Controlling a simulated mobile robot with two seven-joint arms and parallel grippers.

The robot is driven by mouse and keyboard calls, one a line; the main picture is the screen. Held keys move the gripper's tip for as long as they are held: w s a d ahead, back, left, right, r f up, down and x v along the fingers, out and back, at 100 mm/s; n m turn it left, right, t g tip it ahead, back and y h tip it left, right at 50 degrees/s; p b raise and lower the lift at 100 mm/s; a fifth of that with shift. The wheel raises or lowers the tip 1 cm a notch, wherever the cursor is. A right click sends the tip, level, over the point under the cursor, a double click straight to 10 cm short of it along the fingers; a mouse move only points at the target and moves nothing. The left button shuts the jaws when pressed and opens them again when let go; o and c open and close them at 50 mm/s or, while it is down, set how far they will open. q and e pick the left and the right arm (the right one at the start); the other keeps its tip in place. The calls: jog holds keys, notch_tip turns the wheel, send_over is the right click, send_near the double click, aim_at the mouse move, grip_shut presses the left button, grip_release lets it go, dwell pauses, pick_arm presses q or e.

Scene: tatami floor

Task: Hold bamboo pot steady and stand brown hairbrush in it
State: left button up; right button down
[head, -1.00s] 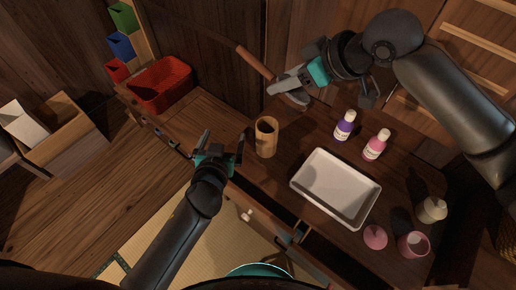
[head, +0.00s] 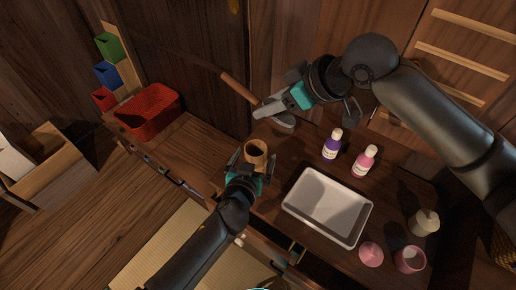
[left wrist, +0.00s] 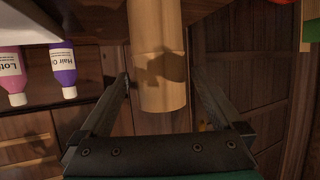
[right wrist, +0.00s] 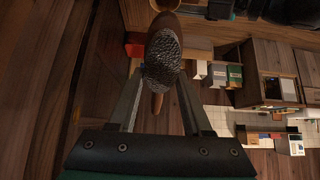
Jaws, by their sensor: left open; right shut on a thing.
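The bamboo pot (head: 256,148) stands upright on the dark wooden table, its mouth showing. My left gripper (head: 252,163) is open, with its fingers on either side of the pot. In the left wrist view the pot (left wrist: 160,85) lies between the spread fingers, with a gap on each side. My right gripper (head: 263,111) is shut on the brown hairbrush (head: 238,87), above and behind the pot. The brush is tilted, its handle pointing up-left. In the right wrist view the dark bristles (right wrist: 163,58) show at the fingertips. The exact grip contact is partly hidden.
A white tray (head: 289,206) lies right of the pot. A purple bottle (head: 331,146) and a pink bottle (head: 364,163) stand behind it. A pink cup (head: 409,260), a pink round item (head: 371,254) and a pale dispenser (head: 424,222) are at right. A red basket (head: 150,112) is at left.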

aim_at(258, 150)
pick_arm(q)
jog(key=shift+x, duration=2.25)
jog(key=c, duration=1.4)
pick_arm(e)
jog(key=shift+h, duration=0.3)
